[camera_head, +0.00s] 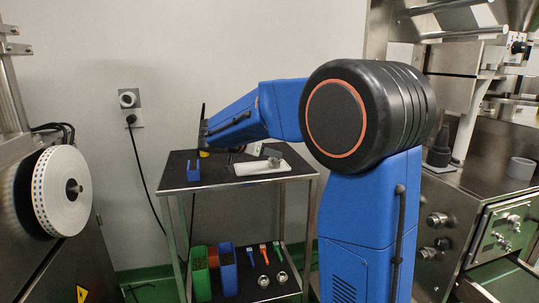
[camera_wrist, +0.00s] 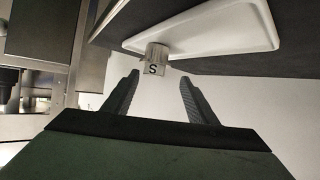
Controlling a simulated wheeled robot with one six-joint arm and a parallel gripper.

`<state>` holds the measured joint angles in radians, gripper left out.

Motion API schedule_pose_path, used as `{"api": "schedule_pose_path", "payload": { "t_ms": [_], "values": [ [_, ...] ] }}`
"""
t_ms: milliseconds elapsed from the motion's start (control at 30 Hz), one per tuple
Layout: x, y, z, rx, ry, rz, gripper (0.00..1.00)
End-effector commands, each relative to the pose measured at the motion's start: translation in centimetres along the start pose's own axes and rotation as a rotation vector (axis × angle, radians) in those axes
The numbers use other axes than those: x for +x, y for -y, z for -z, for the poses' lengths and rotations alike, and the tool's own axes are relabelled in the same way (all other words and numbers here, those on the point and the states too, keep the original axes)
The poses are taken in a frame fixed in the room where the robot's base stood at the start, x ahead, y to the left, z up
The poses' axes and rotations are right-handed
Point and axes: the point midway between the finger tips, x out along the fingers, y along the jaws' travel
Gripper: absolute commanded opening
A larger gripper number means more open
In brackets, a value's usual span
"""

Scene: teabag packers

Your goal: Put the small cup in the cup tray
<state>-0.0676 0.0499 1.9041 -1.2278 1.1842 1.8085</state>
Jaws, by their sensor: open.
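The small cup (camera_wrist: 157,53) is a short grey cup marked "S". In the wrist view it overlaps one edge of the white cup tray (camera_wrist: 215,28) and appears to stand on it. My gripper (camera_wrist: 156,83) has its two dark fingers spread apart. The cup shows between and a little beyond the fingertips, with no clear contact. The wrist view seems upside down, with the dark table surface along the top. In the head view the white tray (camera_head: 250,169) lies on the cart top; the gripper is hard to make out behind my blue arm.
The dark-topped cart (camera_head: 215,183) also holds a blue holder (camera_head: 193,171) at its left. Its lower shelf carries green, red and blue containers (camera_head: 228,275) and scoops. A white reel (camera_head: 62,191) stands at the left, and a steel machine (camera_head: 480,190) at the right.

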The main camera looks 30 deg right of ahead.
Motion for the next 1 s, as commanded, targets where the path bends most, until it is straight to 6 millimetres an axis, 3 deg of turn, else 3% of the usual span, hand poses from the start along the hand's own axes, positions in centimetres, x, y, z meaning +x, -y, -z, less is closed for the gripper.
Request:
{"api": "schedule_pose_path", "payload": {
  "t_ms": [300, 500, 867, 1000],
  "values": [
    [-6.2, 0.1, 0.0, 0.001, 0.0, 0.005, 0.52],
    [-9.0, 0.1, 0.0, 0.0, 0.001, 0.003, 0.52],
    [-10.5, 0.0, 0.0, 0.0, 0.001, 0.001, 0.52],
    [-10.4, -1.3, -0.4, -0.032, 0.031, 0.001, 0.52]
  ]
}}
